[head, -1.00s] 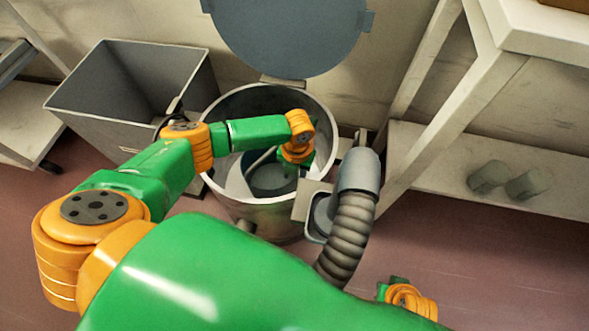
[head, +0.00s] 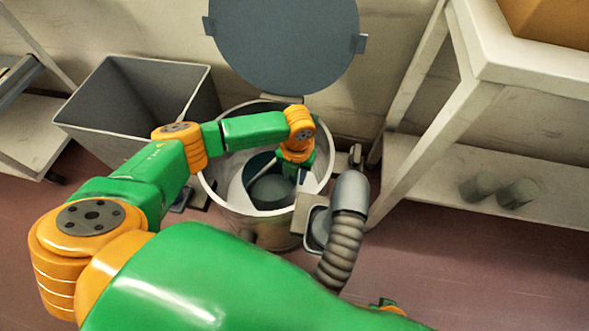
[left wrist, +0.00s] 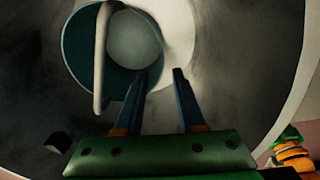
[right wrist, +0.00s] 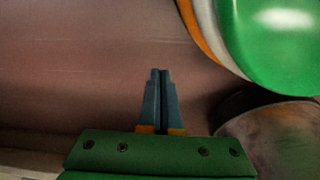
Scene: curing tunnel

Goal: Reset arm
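My left arm reaches over an open round metal drum (head: 209,192). A dark teal bucket (left wrist: 76,55) with a pale handle (left wrist: 101,50) stands inside the drum; it also shows in the head view (head: 272,190). My left gripper (left wrist: 160,74) is open, its two fingers apart with nothing between them. It points into the drum, with its left finger over the bucket's edge beside the handle. My right gripper (right wrist: 160,72) is shut and empty, over bare reddish floor. In the head view my right arm barely shows at the bottom edge.
The drum's round lid (head: 284,40) stands raised behind it. A ribbed hose (head: 342,240) rises at the drum's right. A grey square bin (head: 120,110) is at left. A white bench (head: 420,140) at right has two cylinders (head: 518,193) on its lower shelf.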

